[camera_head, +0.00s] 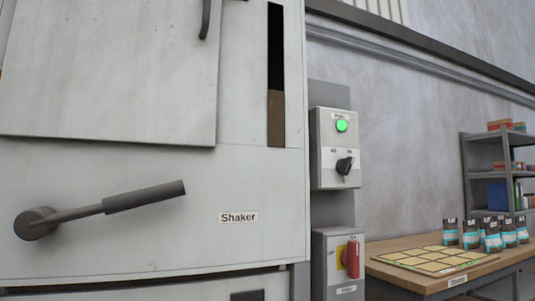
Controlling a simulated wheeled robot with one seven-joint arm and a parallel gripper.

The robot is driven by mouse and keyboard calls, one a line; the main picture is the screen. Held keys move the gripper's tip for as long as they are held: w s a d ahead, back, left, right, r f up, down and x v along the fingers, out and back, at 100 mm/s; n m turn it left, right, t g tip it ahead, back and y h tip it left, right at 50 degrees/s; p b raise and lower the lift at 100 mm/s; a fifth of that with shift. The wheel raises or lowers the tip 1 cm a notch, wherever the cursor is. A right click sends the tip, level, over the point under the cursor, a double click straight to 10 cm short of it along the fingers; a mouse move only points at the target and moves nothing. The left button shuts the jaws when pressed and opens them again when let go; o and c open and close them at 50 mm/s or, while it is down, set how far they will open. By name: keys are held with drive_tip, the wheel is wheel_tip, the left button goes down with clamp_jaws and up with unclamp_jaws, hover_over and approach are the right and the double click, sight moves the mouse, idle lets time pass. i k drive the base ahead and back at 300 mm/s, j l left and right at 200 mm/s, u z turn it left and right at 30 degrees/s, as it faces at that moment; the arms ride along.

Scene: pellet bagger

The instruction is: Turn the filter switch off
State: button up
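Two grey switch boxes stand one above the other to the right of the large grey cabinet. The upper box (320,165) has a lit green lamp (341,125) and a black rotary knob (345,165), with small labels above the knob too small to read surely. The knob is tilted toward the upper right. The lower box (321,262) has a red handle (353,259), standing upright, on a yellow plate (343,257). My gripper is not in view.
A wooden table (395,275) with a card grid and several dark bags stands at right. A shelf (478,180) stands behind it.

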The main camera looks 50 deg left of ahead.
sight(343, 166)
drive_tip(key=u, duration=1.6)
